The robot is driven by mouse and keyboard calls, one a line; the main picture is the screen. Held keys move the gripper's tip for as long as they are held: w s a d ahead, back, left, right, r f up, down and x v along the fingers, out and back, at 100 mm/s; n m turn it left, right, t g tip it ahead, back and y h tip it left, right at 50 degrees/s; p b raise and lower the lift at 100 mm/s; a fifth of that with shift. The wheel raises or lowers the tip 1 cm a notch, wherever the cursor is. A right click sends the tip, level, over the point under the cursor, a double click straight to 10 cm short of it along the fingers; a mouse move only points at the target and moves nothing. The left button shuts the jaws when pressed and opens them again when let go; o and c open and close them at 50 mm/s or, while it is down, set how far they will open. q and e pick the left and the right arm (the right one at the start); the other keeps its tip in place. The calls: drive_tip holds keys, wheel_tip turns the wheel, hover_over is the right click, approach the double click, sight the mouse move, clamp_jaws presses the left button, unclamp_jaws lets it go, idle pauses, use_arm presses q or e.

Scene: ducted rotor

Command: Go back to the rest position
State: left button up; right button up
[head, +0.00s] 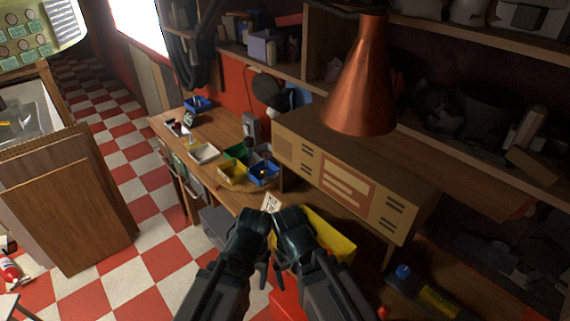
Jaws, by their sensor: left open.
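My two dark arms come up from the bottom edge of the head view and lie close together in the middle. My left gripper (266,272) is small and dark here, open, with nothing seen between its fingers. My right arm lies just beside it on the right, and its fingers are hidden or too dark to make out. Both arms are in front of the workbench (222,124), near a yellow bin (335,238).
Small coloured trays, among them a yellow one (232,172) and a blue one (264,173), sit on the bench. A copper lamp (360,85) hangs over a tan cabinet (345,170). A brown wooden panel (65,205) stands at left. The checkered floor (165,240) between is clear.

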wheel_tip(320, 180, down, 11)
drive_tip(key=b, duration=1)
idle(1.1)
